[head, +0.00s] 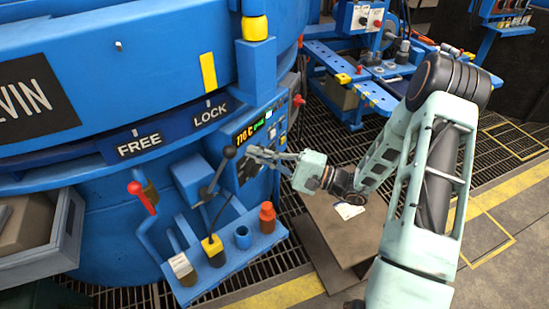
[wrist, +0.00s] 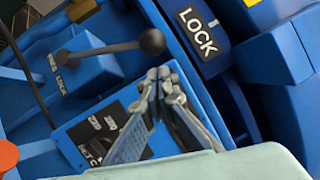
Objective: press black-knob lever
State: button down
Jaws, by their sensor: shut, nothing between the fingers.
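The black-knob lever (head: 228,153) stands on a blue box on the furnace's side, its dark rod slanting up to a round black knob. In the wrist view the knob (wrist: 152,41) is just beyond my fingertips, and its rod runs left to the blue box (wrist: 85,62). My gripper (head: 249,150) is shut and empty, just right of the knob in the head view. In the wrist view my gripper (wrist: 160,76) has its fingertips together. A small gap shows between fingertips and knob; depth is hard to judge.
A red-handled lever (head: 141,197) is to the left. A blue tool shelf (head: 225,262) with an orange bottle (head: 267,217) is below. The FREE/LOCK plate (head: 165,133) and a display panel (head: 257,126) are close by. Open grating floor lies to the right.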

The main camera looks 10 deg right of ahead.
jog(key=shift+s+a+r, duration=0.15)
jog(key=shift+s+a, duration=0.05)
jog(key=shift+a, duration=0.25)
jog(key=shift+s+a+r, duration=0.15)
jog(key=shift+a, duration=0.3)
jog(key=shift+r, duration=0.1)
